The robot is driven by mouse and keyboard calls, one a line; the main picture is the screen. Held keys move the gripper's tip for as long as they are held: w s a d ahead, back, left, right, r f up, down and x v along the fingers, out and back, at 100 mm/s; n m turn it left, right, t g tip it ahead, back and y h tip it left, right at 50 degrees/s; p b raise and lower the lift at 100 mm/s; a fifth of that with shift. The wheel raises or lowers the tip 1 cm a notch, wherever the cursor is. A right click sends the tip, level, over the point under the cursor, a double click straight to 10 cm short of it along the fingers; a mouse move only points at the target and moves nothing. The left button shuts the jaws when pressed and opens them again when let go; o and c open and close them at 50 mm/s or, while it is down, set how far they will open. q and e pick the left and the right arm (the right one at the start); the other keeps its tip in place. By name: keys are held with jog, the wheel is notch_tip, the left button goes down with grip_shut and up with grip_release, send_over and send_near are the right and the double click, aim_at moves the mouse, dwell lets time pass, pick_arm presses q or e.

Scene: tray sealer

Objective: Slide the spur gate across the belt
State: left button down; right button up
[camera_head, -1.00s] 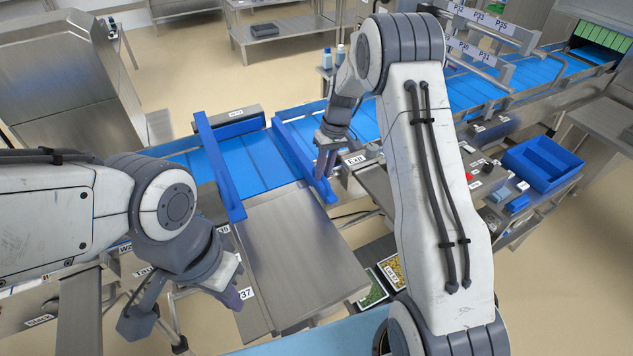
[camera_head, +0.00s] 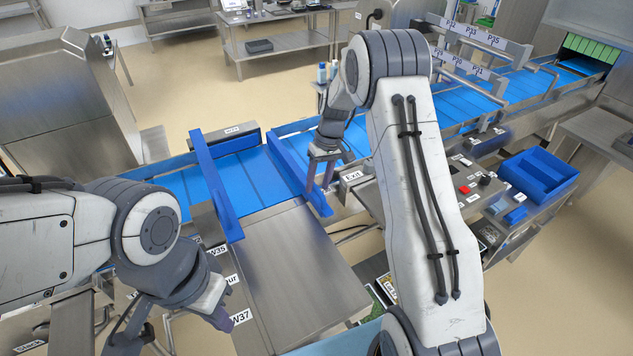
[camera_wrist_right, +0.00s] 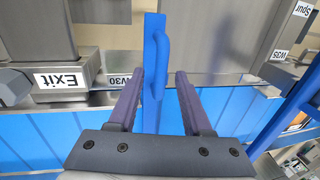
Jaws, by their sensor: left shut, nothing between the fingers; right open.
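Two long blue bars cross the blue belt (camera_head: 250,172): a left bar (camera_head: 216,188) and a right bar (camera_head: 292,170). I cannot tell for certain which is the spur gate. The right bar has a raised handle (camera_wrist_right: 161,65) in the right wrist view. My right gripper (camera_head: 318,183) is open at the right bar, also seen in the right wrist view (camera_wrist_right: 157,92). Its fingers stand on either side of the handle, apparently apart from it. My left gripper (camera_head: 226,320) is shut and empty, low beside the W37 label, away from both bars.
A bare steel plate (camera_head: 295,265) lies in front of the belt. The Exit label (camera_head: 352,175) is just right of my right gripper. A blue bin (camera_head: 540,175) stands on the right bench. A Spur label (camera_wrist_right: 302,9) shows in the right wrist view.

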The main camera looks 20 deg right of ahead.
notch_tip(320, 180, up, 10)
jog(key=d+b, duration=0.2)
jog(key=b, duration=0.1)
jog(key=shift+r, duration=0.2)
jog(key=shift+w, duration=0.1)
jog(key=s+a+r+n+b, duration=0.2)
jog(key=s+a+n, duration=0.1)
jog(key=s+a, duration=1.4)
jog(key=s+a+f+n, duration=0.1)
jog(key=s+f, duration=0.1)
jog(key=s, duration=0.7)
jog(key=s+a+f+n+h+b, duration=0.1)
jog(key=s+f, duration=0.1)
jog(key=s, duration=0.6)
jog(key=shift+s+a+f+n, duration=0.2)
jog(key=shift+s+f+n, duration=0.1)
jog(key=shift+s+f, duration=0.05)
